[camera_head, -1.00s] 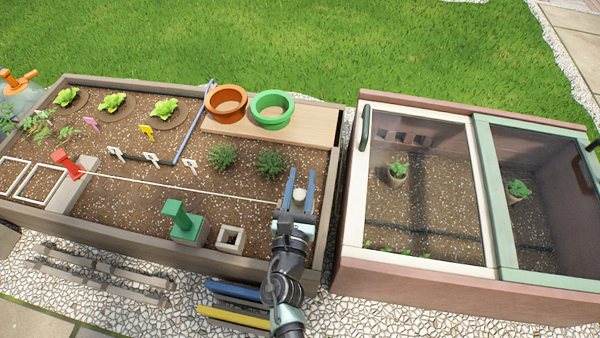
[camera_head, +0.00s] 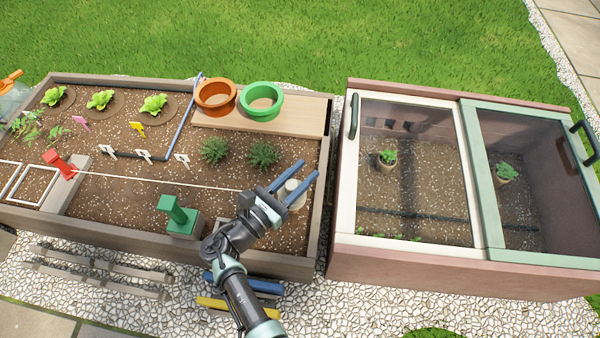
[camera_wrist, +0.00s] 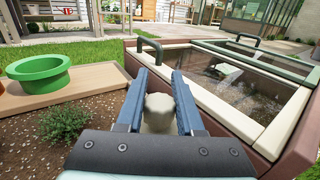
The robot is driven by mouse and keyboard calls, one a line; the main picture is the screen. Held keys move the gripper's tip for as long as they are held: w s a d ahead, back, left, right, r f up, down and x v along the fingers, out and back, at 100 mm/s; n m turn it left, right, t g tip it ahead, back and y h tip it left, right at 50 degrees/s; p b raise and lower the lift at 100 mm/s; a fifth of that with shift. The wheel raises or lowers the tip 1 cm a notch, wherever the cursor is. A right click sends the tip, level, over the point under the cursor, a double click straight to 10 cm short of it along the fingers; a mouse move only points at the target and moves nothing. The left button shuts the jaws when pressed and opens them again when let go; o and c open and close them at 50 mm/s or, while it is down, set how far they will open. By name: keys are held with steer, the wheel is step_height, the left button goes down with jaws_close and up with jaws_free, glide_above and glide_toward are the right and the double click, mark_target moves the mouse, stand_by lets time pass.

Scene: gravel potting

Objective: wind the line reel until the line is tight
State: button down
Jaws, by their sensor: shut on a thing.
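My gripper (camera_head: 308,169) is at the right end of the planting bed, with its two blue fingers pointing up and right. It is shut on the pale, round-topped reel (camera_head: 291,193), which shows between the fingers. In the wrist view the reel (camera_wrist: 158,108) also sits between both fingers. A thin white line (camera_head: 150,180) runs from the red post (camera_head: 59,164) at the left across the soil to my gripper. The line looks straight; its end at the reel is hidden behind my gripper.
A green post (camera_head: 178,215) on a block stands left of my arm. Two small bushes (camera_head: 214,150) grow beyond the line. Orange (camera_head: 215,97) and green (camera_head: 261,101) pots stand on a board (camera_head: 310,115). A cold frame (camera_head: 345,215) stands close by on the right.

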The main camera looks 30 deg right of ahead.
stand_by(0.4)
steer(key=c, duration=0.5)
jaws_free()
steer(key=shift+c, duration=0.2)
steer(key=shift+s+a+r+p, duration=0.15)
steer(key=shift+a+p, duration=0.15)
steer(key=shift+a, duration=0.2)
steer(key=p+v, duration=0.3)
steer(key=v, duration=0.9)
